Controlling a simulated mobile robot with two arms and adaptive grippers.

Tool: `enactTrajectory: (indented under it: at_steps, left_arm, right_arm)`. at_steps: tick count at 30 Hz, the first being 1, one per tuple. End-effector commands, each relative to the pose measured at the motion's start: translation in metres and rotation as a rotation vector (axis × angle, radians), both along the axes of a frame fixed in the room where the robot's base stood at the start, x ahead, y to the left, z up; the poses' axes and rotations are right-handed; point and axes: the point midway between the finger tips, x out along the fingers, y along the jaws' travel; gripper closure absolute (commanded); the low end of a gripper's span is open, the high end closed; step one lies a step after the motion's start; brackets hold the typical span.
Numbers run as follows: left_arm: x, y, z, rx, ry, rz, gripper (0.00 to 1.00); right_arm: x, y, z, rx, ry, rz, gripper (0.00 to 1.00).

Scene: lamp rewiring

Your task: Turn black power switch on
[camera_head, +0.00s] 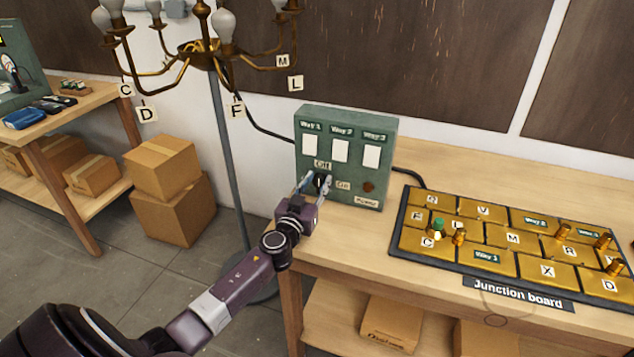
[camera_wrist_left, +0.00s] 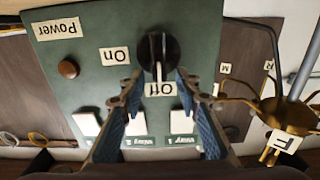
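The black power switch (camera_head: 319,181) is a round knob on the front of the green control box (camera_head: 347,120). In the left wrist view, which is upside down, the black knob (camera_wrist_left: 158,48) shows a pale pointer line towards the Off label (camera_wrist_left: 160,89); the On label (camera_wrist_left: 115,56) is to the side. My left gripper (camera_head: 317,184) is at the knob in the head view. In the wrist view its two blue-padded fingers (camera_wrist_left: 158,84) are apart, tips close to the knob on either side; contact cannot be told. My right gripper is not in view.
The box has three white way switches (camera_head: 340,151) and a brown power button (camera_head: 369,186). The junction board (camera_head: 512,243) with brass plates lies to the right on the wooden table (camera_head: 450,165). A chandelier (camera_head: 200,50) on a stand is at the upper left. Cardboard boxes (camera_head: 172,215) are on the left.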

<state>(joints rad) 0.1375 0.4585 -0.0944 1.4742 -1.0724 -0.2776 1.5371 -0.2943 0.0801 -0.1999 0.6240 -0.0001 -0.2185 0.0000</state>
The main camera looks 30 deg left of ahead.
Motion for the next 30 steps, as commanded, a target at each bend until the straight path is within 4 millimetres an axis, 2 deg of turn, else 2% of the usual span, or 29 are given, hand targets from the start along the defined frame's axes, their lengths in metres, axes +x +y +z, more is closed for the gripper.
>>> enactTrajectory:
  at_steps: [5, 13, 23, 30]
  left_arm:
    - [0.000, 0.000, 0.000, 0.000, 0.000, 0.000, 0.71]
    - [0.000, 0.000, 0.000, 0.000, 0.001, 0.000, 1.00]
    - [0.000, -0.001, -0.001, 0.018, 0.004, 0.000, 1.00]
    - [0.001, -0.004, -0.001, 0.121, 0.028, -0.001, 1.00]
  right_arm:
    - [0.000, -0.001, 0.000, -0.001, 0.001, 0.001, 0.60]
    - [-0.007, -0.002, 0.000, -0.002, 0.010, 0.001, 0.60]
    - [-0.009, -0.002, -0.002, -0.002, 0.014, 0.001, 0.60]
    - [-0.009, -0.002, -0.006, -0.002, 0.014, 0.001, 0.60]
